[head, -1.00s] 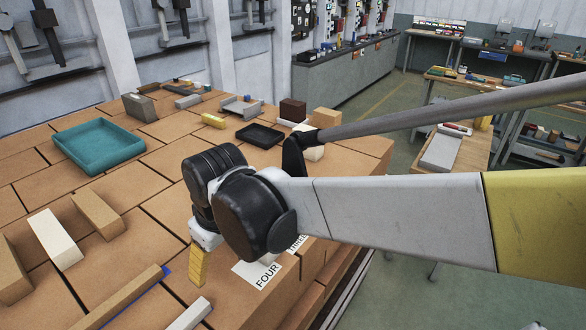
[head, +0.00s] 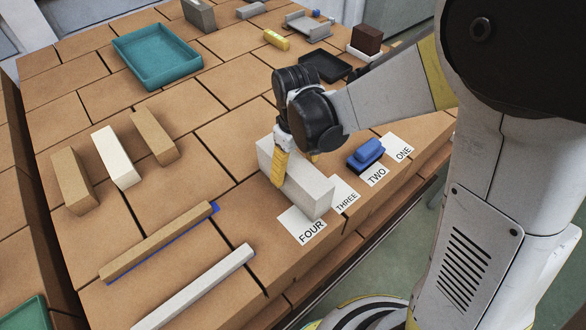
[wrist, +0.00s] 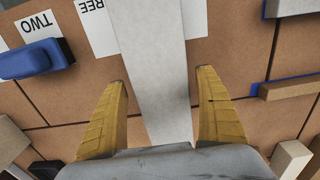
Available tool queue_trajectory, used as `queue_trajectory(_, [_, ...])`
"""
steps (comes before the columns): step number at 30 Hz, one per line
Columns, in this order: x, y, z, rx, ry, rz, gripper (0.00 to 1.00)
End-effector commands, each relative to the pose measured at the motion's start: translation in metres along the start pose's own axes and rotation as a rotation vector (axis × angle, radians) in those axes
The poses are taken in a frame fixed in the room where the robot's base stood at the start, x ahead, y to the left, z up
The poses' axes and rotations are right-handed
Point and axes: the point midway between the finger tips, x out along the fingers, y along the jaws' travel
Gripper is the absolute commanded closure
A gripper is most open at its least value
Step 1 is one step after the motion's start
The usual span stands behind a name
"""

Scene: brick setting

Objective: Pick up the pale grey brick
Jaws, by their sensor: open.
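The pale grey brick (head: 308,192) is a large plain block lying on the brick-patterned surface, by the labels FOUR (head: 304,224) and THREE (head: 344,195). My gripper (head: 296,170) points down over it, with one yellow finger in front of its near side and the other mostly hidden behind. In the wrist view the brick (wrist: 150,55) runs between the two open fingers. The part of the brick under the palm is hidden.
A blue stepped piece (head: 366,154) sits by label TWO (head: 376,176). A tan bar (head: 160,240), a long pale bar (head: 200,287) and a cream block (head: 117,157) lie left. A teal tray (head: 157,50) and a black tray (head: 325,66) stand farther back.

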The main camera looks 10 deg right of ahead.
Motion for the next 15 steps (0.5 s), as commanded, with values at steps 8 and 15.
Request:
queue_trajectory(8, [0.035, -0.003, -0.003, -0.001, 0.0, 0.0, 0.17])
queue_trajectory(15, [0.035, -0.003, -0.003, 0.0, 0.0, 0.0, 0.22])
